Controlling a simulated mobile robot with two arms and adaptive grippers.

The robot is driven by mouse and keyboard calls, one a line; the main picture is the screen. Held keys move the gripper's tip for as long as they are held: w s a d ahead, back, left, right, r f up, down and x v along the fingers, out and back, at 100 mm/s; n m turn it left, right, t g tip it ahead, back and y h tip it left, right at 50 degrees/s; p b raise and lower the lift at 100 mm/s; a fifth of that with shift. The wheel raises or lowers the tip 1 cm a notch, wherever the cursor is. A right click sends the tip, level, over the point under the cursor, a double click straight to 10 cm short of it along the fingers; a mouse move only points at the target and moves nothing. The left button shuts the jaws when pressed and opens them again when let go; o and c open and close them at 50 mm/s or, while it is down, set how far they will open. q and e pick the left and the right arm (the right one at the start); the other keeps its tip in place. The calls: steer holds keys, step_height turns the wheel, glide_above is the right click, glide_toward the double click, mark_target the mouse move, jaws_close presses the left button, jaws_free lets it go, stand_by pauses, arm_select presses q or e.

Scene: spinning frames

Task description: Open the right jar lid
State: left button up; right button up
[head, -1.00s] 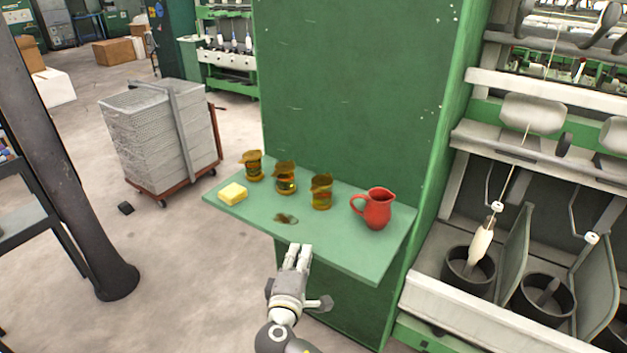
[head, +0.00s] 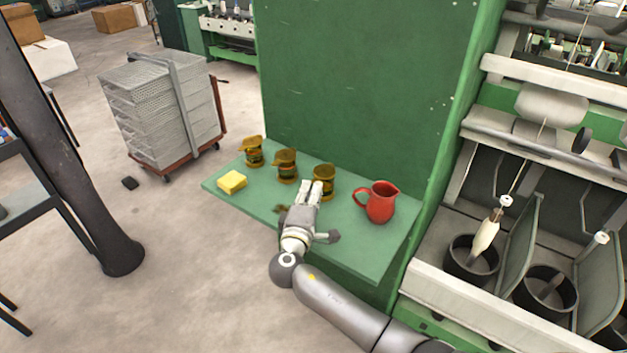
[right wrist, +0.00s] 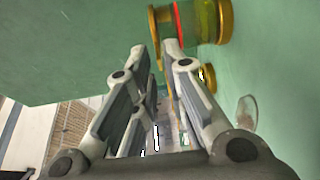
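Three amber glass jars with gold-brown lids stand upright in a row on a green shelf (head: 355,240): the left jar (head: 253,152), the middle jar (head: 286,166) and the right jar (head: 326,183). My right gripper (head: 312,184) is in front of the right jar, its fingertips overlapping the jar's lower left in the head view. A jar (right wrist: 202,22) lies just beyond the fingertips there. I cannot tell whether they touch. My left gripper is not in view.
A red pitcher (head: 380,203) stands right of the jars. A green panel (head: 365,90) rises behind, and a machine (head: 545,170) stands at right. The shelf's front right is clear apart from my arm.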

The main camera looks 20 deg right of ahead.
mark_target(322, 173)
steer(key=shift+p+x, duration=0.3)
steer(key=shift+x, duration=1.15)
steer(key=shift+w, duration=0.1)
steer(key=shift+c, duration=1.4)
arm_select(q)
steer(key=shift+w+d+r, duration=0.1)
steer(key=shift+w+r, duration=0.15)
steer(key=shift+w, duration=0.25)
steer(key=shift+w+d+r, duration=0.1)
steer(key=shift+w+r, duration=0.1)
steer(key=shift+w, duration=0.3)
arm_select(e)
jaws_close()
